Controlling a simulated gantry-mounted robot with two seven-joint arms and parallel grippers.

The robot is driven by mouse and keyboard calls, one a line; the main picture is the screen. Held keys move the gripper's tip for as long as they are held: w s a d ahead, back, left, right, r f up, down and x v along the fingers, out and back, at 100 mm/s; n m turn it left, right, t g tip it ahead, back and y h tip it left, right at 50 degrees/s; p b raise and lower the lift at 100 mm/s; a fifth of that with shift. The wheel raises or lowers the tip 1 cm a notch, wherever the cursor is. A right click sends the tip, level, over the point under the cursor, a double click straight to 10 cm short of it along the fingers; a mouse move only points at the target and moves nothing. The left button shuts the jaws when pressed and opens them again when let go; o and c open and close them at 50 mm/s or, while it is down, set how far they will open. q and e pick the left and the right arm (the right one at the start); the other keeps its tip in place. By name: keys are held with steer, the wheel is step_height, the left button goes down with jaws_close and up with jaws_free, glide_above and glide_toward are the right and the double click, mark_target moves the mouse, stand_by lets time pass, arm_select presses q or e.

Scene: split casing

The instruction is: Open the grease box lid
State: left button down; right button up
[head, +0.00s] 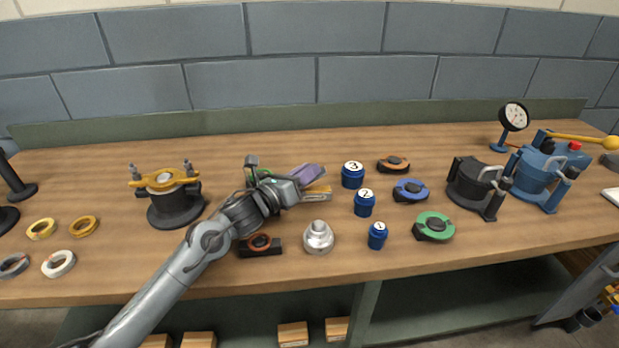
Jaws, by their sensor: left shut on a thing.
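My left gripper (295,184) reaches in from the lower left to the middle of the bench. My gripper and wrist hide much of the box, so the contact and the lid's exact angle are unclear. My right gripper is out of view.
Blue numbered canisters (353,175) stand right of the gripper. A silver domed part (318,237) and a dark block with an orange ring (260,245) are in front. A black housing with a yellow clamp (168,196) stands left. Bare wood (290,150) lies behind.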

arm_select(q)
steer(key=shift+a, duration=0.1)
stand_by(0.4)
steer(key=c, duration=1)
jaws_free()
steer(key=shift+c, duration=0.2)
steer(key=shift+s+a, duration=0.1)
steer(key=p+v, duration=0.2)
steer(key=v, duration=0.7)
steer(key=shift+f+p, duration=0.15)
steer(key=shift+p, duration=0.2)
steer(key=shift+v, duration=0.85)
